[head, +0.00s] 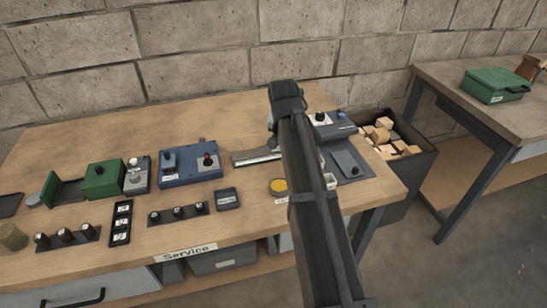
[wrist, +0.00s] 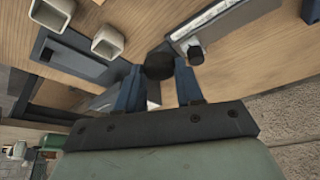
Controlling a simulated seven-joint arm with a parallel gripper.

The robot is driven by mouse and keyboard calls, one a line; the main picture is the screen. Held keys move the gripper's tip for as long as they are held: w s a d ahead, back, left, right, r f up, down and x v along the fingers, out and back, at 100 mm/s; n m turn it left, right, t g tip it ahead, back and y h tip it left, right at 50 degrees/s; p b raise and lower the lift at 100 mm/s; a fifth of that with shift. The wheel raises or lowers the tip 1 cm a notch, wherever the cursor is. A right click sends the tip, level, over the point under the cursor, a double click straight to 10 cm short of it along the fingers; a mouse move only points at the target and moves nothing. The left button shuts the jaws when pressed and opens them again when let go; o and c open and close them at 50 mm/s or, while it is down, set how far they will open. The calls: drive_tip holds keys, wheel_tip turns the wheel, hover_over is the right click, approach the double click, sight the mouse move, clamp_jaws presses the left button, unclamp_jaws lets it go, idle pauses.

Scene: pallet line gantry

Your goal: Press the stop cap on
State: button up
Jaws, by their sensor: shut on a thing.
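In the wrist view, my gripper (wrist: 159,78) has its two blue fingers closed on a dark round cap (wrist: 158,66), taken to be the stop cap. Its face is plain and dark, and I cannot tell whether it touches anything beneath. A pale plate with a black knob (wrist: 195,53) lies just beyond it, to the right. In the head view, my own arm hides the gripper and the cap. No stop label is readable in either view.
White square tubes (wrist: 108,40) stand near the fingers. On the bench (head: 120,240) are a blue control box (head: 190,165), a green box (head: 103,180), several black knobs on strips and a yellow disc (head: 278,186). A bin of wooden blocks (head: 405,175) stands right of the bench.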

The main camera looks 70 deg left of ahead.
drive_tip(key=a+r+n+g, duration=0.2)
drive_tip(key=a+n+g, duration=0.1)
drive_tip(key=a+n, duration=0.4)
drive_tip(key=shift+s+a+y, duration=0.3)
drive_tip(key=shift+s+a, duration=0.15)
drive_tip(key=shift+a, duration=0.8)
drive_tip(key=shift+f+n, duration=0.25)
drive_tip(key=shift+n, duration=0.05)
drive_tip(key=shift+f, duration=3)
drive_tip(key=shift+f, duration=0.15)
drive_tip(key=o, duration=1.6)
drive_tip(key=shift+c, duration=0.2)
